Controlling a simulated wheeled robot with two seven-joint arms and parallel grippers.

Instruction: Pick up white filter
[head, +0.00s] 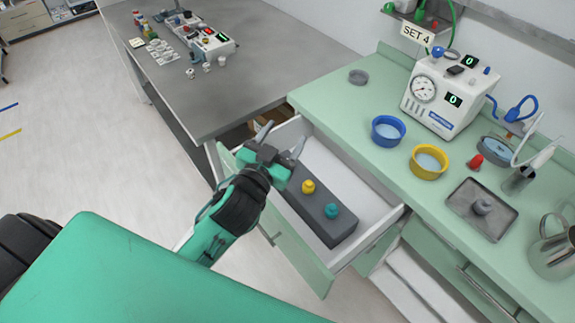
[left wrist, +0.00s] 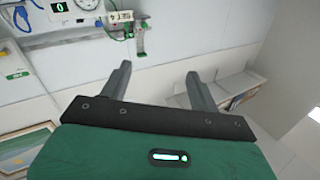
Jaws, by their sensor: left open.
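I cannot make out a white filter for certain in either view. An open white drawer (head: 367,190) holds a dark grey block (head: 300,208) with a yellow knob-like piece (head: 308,186) and a teal one (head: 332,210). The far end of the block is partly hidden by my left gripper (head: 281,137). That gripper is open and empty, above the far left part of the drawer, fingers pointing away from me. In the left wrist view its two fingers (left wrist: 158,75) are apart with nothing between them. My right gripper is not in view.
The green counter (head: 365,105) holds a blue bowl (head: 388,131), a yellow bowl (head: 429,162), a gauge machine (head: 447,95), a grey tray (head: 481,208) and a metal jug (head: 553,248). The floor at left is clear.

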